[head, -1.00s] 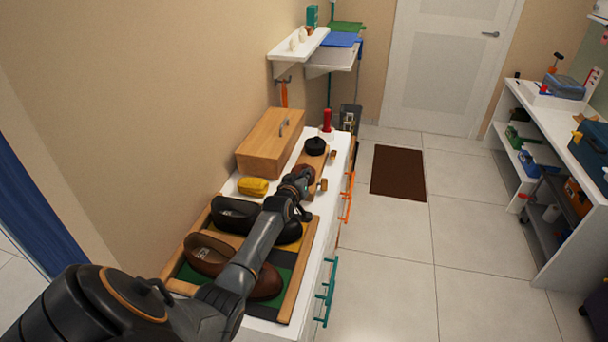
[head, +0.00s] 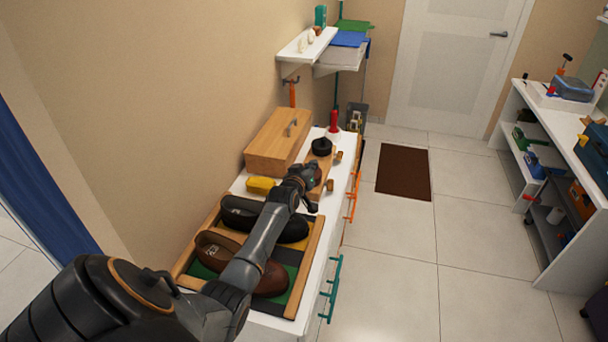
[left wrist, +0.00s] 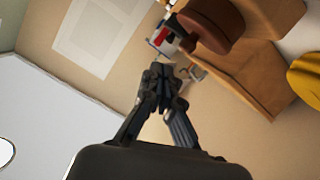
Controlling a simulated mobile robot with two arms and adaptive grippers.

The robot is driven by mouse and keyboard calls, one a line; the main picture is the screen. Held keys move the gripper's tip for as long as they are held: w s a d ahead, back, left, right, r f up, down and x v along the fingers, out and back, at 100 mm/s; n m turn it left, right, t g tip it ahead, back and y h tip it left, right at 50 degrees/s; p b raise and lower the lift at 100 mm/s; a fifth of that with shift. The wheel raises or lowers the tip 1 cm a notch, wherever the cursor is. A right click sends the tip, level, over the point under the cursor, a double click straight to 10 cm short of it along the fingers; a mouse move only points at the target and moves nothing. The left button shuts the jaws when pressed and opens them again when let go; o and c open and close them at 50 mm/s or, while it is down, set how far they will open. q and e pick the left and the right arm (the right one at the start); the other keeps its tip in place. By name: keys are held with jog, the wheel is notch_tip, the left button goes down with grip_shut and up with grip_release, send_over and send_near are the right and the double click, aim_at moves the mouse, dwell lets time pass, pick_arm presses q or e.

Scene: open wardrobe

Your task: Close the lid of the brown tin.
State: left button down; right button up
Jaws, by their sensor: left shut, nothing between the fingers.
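The brown tin (head: 316,170) is on a wooden board on the white cabinet top, mostly hidden behind my left gripper in the head view. In the left wrist view a round brown shape, apparently the tin (left wrist: 212,30), shows at upper right, beyond and to the right of the fingertips. Whether its lid is raised is unclear. My left gripper (head: 309,202) is beside the tin, toward the cabinet's front edge. Its fingers are together and empty in the left wrist view (left wrist: 158,76). The fingers appear apart from the tin. My right gripper is not in view.
The board (head: 322,163) also bears a round black item (head: 322,146) and small brass pieces (head: 330,186). A wooden box (head: 272,145), a yellow item (head: 261,185) and a tray (head: 302,275) of shoes (head: 240,260) crowd the top.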

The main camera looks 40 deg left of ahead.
pick_arm(q)
jog(key=v, duration=0.8)
jog(key=shift+s+d+f+b, duration=0.2)
jog(key=shift+d+b, duration=0.2)
jog(key=shift+b, duration=0.05)
